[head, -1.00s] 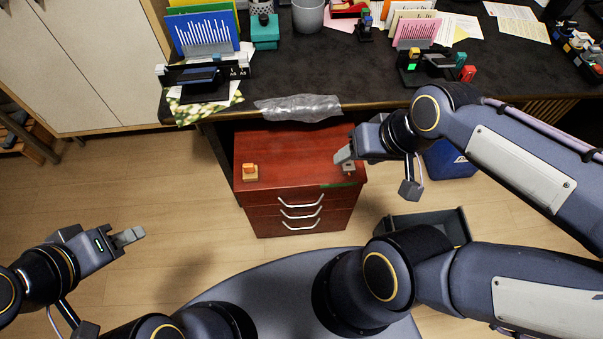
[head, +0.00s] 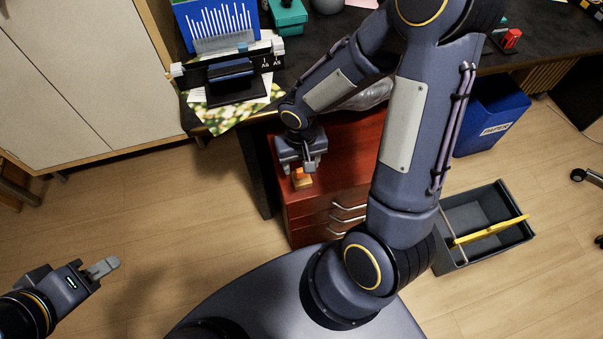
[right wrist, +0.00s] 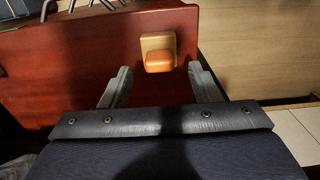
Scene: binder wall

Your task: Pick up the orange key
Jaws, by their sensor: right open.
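The orange key (head: 300,174) stands on a light wooden base (head: 303,183) near the front left corner of the red drawer cabinet's top. In the right wrist view the orange key (right wrist: 159,61) and its tan base (right wrist: 157,41) lie ahead of my fingertips, between their lines. My right gripper (head: 299,170) is open and empty, just above and behind the key in the head view; it also shows in the right wrist view (right wrist: 160,78). My left gripper (head: 116,264) is far to the left over the floor; its fingers look close together, but I cannot tell its opening.
A hole punch (head: 230,70) sits near the desk's edge. A blue paper bin (head: 490,115) and a grey open box (head: 460,265) with a yellow bar stand on the floor at right.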

